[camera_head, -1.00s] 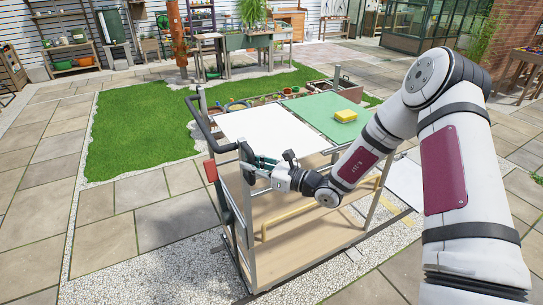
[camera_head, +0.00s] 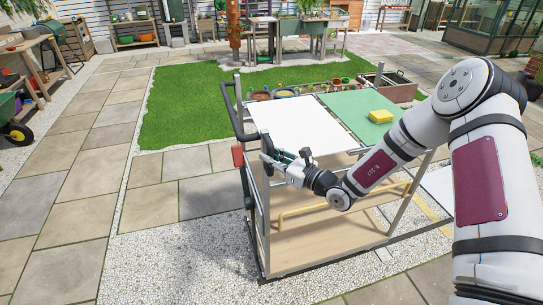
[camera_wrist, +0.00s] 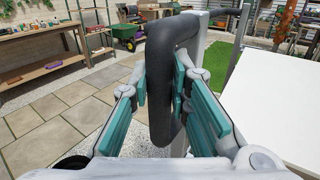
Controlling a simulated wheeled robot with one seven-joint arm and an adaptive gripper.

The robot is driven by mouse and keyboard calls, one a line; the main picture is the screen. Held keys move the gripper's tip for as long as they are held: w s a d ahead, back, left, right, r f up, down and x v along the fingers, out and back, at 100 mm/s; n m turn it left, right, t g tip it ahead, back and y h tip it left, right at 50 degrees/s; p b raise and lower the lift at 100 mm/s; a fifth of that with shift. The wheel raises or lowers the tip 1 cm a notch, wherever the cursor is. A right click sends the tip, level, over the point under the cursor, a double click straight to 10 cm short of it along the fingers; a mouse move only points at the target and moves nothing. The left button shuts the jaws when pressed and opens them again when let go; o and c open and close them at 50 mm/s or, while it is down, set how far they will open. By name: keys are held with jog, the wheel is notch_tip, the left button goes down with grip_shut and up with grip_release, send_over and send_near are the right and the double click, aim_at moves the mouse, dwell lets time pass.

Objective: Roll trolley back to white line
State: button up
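The trolley (camera_head: 318,259) stands upright on a pale gravel strip, with a white top panel (camera_head: 300,122), a green top panel (camera_head: 350,108) and a wooden lower shelf. Its black handle (camera_head: 235,112) is on the left side; in the wrist view the handle loop (camera_wrist: 158,85) runs between my teal finger pads.
A yellow block (camera_head: 381,116) lies on the green panel. Planters and pots (camera_head: 300,90) and a lawn (camera_head: 195,105) are behind the trolley. A yellow ground line (camera_head: 427,208) is at its right. Paving (camera_head: 70,190) at left is clear; a green wheelbarrow (camera_head: 12,120) stands at the far left.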

jog(key=o, duration=0.4)
jog(key=shift+s+a, duration=0.1)
jog(key=v, duration=1.2)
